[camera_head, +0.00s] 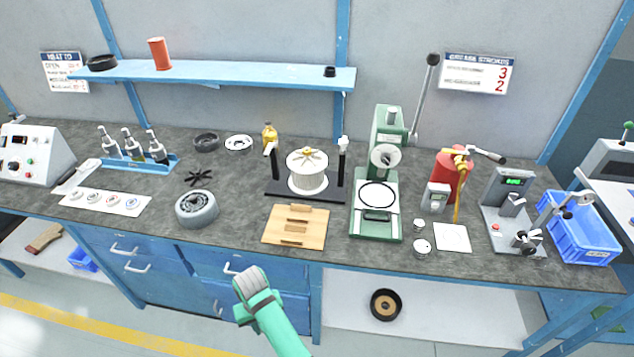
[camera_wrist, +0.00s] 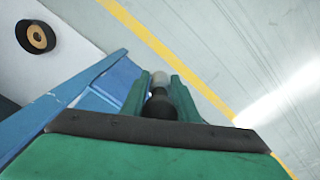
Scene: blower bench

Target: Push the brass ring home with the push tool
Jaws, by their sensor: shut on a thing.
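My gripper (camera_wrist: 160,88) is shut on a tool with a dark, rounded handle and a pale tip, probably the push tool (camera_wrist: 160,107). In the head view my arm's end is in front of the bench, over the floor, and the jaws and tool cannot be made out. A white ribbed drum (camera_head: 307,176) stands upright in a black fixture with two posts. A small brass-coloured part (camera_head: 307,153) sits at the centre of its top; whether this is the brass ring, and how deep it sits, I cannot tell. My gripper is well away from the drum.
A green press (camera_head: 377,222) with a long lever stands right of the fixture, a wooden block (camera_head: 296,227) in front of it. A grey round housing (camera_head: 197,207) is to the left. A black ring with a tan centre (camera_head: 386,304) lies on the lower shelf. Floor before the bench is clear.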

